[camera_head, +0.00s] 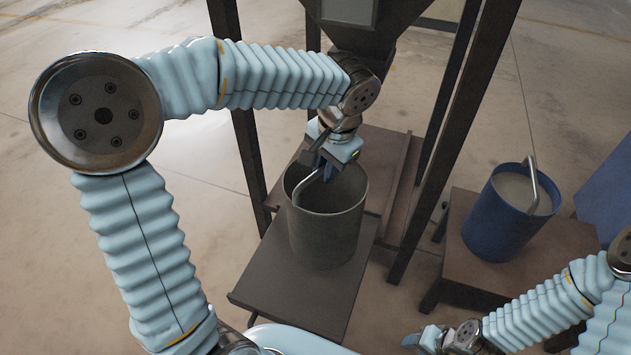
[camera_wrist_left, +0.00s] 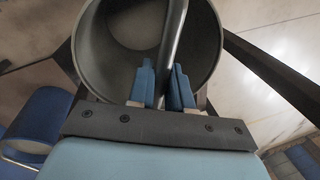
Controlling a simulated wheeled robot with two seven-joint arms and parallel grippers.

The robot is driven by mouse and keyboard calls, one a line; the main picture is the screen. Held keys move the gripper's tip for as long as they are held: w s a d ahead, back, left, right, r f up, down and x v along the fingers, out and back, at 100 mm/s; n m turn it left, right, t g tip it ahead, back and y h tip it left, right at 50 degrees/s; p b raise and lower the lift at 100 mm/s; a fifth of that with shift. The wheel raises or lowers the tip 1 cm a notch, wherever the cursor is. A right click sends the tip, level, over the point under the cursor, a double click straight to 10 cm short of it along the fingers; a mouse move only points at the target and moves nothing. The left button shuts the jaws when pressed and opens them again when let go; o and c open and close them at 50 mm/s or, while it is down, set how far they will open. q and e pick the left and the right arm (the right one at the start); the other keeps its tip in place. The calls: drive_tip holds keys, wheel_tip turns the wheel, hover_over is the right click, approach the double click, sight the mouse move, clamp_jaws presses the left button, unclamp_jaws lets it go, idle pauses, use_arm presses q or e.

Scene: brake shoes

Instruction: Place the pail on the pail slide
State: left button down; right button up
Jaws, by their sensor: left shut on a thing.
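A grey-green pail (camera_head: 328,222) stands upright on the flat dark slide plate (camera_head: 300,272) below the hopper in the head view. My left gripper (camera_head: 325,172) is at the top of this pail, shut on its metal handle (camera_head: 303,187). In the left wrist view the two blue fingers of the left gripper (camera_wrist_left: 163,88) close around the handle bar (camera_wrist_left: 173,38), with the open, seemingly empty pail (camera_wrist_left: 97,45) beneath. My right gripper (camera_head: 418,340) is low at the right of the head view, away from both pails; its jaws are too small to read.
A blue pail (camera_head: 506,215) with pale contents and a raised handle stands on a brown stand (camera_head: 462,262) at the right. A dark hopper (camera_head: 362,28) hangs above the slide. Dark frame legs (camera_head: 250,150) flank the slide on both sides. Open concrete floor lies at the left.

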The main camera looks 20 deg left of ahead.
use_arm(q)
drive_tip(key=shift+w+a+f+b, duration=0.1)
drive_tip(key=shift+w+a+f, duration=0.35)
drive_tip(key=shift+f, duration=0.85)
drive_tip(key=shift+w+a+f+b, duration=0.1)
drive_tip(key=shift+w+a+f, duration=0.35)
drive_tip(key=shift+f, duration=0.8)
drive_tip(key=shift+w+a+f+b, duration=0.1)
drive_tip(key=shift+w+a+f, duration=0.1)
drive_tip(key=shift+a+f, duration=0.8)
drive_tip(key=shift+d+f, duration=0.3)
drive_tip(key=shift+f, duration=0.1)
drive_tip(key=c, duration=1)
unclamp_jaws()
drive_tip(key=shift+c, duration=0.2)
wheel_tip(320, 180, up, 12)
drive_tip(key=d+p, duration=0.1)
drive_tip(key=d, duration=0.1)
drive_tip(key=shift+s, duration=0.4)
